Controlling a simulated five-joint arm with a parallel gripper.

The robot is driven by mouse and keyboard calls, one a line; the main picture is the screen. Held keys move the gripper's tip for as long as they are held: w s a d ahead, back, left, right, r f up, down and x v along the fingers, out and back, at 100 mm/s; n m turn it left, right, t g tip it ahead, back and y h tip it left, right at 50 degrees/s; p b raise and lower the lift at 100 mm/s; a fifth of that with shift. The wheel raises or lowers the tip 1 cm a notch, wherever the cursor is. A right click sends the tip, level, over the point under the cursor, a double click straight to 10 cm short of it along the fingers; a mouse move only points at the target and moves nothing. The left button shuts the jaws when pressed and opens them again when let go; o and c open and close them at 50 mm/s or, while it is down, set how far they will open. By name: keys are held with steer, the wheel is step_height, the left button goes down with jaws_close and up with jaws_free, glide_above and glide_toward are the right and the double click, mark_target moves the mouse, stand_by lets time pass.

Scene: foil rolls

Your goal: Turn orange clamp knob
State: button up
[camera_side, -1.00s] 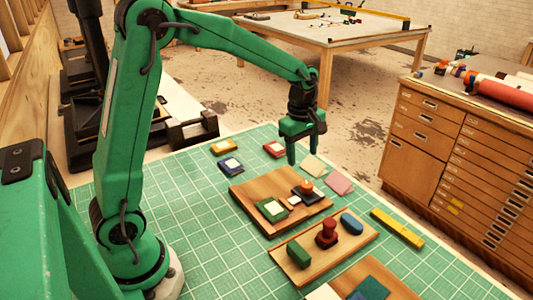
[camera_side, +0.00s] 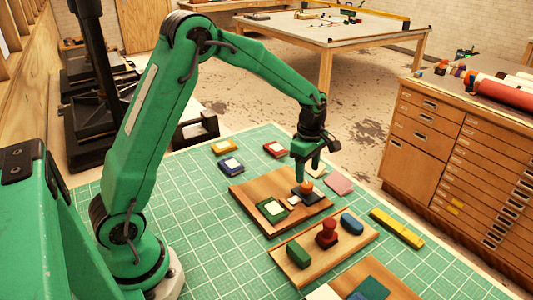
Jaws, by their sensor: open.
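The orange clamp knob (camera_side: 306,187) sits on a small dark base (camera_side: 309,196) at the right part of the nearer-to-back wooden board (camera_side: 249,193). My gripper (camera_side: 307,177) points down directly above the knob, with its fingertips close to it. The gripper is open. One green finger shows at the left of the knob's top. I cannot tell whether the fingers touch the knob or stand around it.
A green framed block (camera_side: 271,209) and a small white piece (camera_side: 293,201) share the board. A second board (camera_side: 290,270) holds a red stamp (camera_side: 326,233), a green block (camera_side: 298,254) and a blue piece (camera_side: 352,223). A yellow bar (camera_side: 397,228) lies at the right.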

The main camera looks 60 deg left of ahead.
mark_target(307, 184)
steer(key=shift+f, duration=2.5)
steer(key=c, duration=1)
